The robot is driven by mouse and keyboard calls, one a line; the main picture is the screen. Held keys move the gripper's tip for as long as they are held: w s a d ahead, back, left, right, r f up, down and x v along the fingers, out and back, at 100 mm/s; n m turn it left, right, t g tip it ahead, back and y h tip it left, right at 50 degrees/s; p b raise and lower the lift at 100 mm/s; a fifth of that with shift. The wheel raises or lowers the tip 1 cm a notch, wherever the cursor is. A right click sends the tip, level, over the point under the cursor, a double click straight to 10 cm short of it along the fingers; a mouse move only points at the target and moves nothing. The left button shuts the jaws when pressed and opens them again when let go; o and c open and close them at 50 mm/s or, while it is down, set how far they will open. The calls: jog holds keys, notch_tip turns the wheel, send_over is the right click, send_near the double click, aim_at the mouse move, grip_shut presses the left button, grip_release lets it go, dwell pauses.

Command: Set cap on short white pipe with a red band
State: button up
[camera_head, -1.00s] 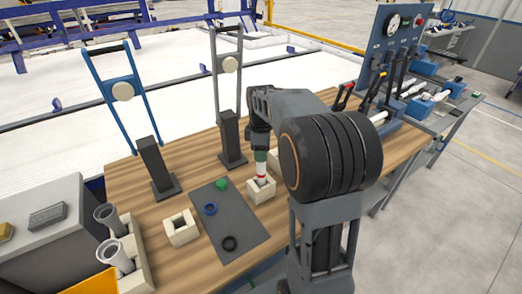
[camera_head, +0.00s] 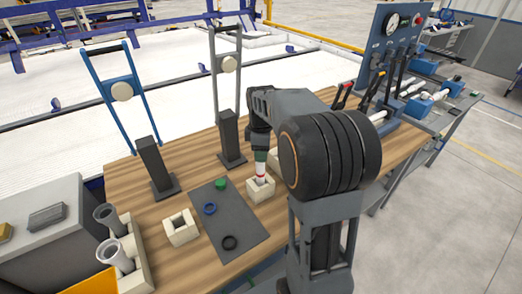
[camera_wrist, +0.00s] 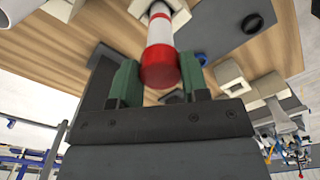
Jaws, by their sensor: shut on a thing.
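The short white pipe with a red band (camera_head: 261,169) stands in a pale square holder (camera_head: 262,193) on the table. In the wrist view the pipe (camera_wrist: 160,33) runs away from me into the holder. A red cap (camera_wrist: 160,71) covers its near end. How fully the cap is seated cannot be told. My gripper (camera_head: 261,154) is above the pipe, its green fingers (camera_wrist: 158,63) shut on the red cap from both sides. The head view hides the cap between the fingers.
A dark mat (camera_head: 232,218) lies left of the holder with a green cap (camera_head: 221,184), a blue ring (camera_head: 210,209) and a black ring (camera_head: 229,243). An empty pale holder (camera_head: 182,228) stands left of it. Grey pipes (camera_head: 112,253) sit in a rack at far left.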

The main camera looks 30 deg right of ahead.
jog(key=shift+f, duration=0.95)
dwell(2.7)
jog(key=o, duration=1.4)
jog(key=shift+o, duration=0.2)
jog(key=shift+r, duration=0.15)
jog(key=shift+r+p, duration=2.8)
jog(key=shift+r, duration=0.6)
